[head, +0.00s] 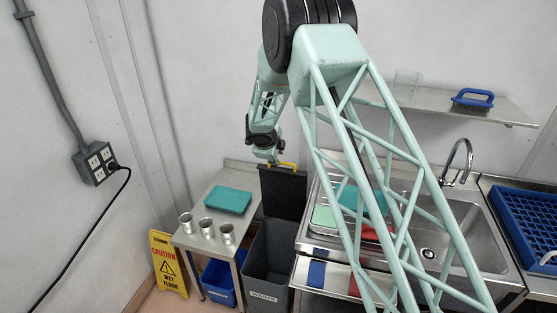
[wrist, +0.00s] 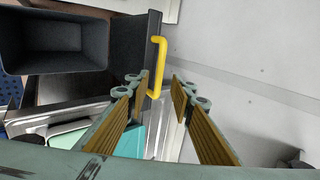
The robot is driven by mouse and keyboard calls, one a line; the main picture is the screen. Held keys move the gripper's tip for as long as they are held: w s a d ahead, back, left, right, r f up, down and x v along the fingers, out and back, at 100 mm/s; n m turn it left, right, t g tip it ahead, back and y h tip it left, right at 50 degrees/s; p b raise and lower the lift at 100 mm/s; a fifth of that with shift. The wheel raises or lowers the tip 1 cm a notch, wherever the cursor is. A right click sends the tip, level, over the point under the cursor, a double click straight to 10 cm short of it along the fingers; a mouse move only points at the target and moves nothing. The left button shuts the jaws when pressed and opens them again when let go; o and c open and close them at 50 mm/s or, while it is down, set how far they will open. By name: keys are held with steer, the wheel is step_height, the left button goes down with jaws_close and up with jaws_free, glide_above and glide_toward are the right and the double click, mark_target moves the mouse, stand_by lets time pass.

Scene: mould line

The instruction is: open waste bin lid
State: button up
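The grey waste bin (head: 268,279), labelled WASTE, stands on the floor between the steel side table and the sink unit. Its dark lid (head: 284,192) is raised, standing about upright at the back of the bin, and the bin's mouth is uncovered. The lid's yellow handle (head: 288,165) is at its top edge. In the wrist view the handle (wrist: 158,66) sticks out from the lid's edge, its lower end by the left finger. My gripper (wrist: 162,88) is open with a clear gap between the fingers. I cannot tell whether a finger touches the handle.
The side table (head: 190,241) holds a teal tray (head: 228,199) and several metal cups (head: 207,228). A blue tub (head: 218,280) and a yellow caution sign (head: 168,264) stand low at left. The sink (head: 440,240) is right, beyond my arm. A wall is close behind the lid.

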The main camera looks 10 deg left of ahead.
steer(key=shift+s+r, duration=0.45)
steer(key=shift+r, duration=0.05)
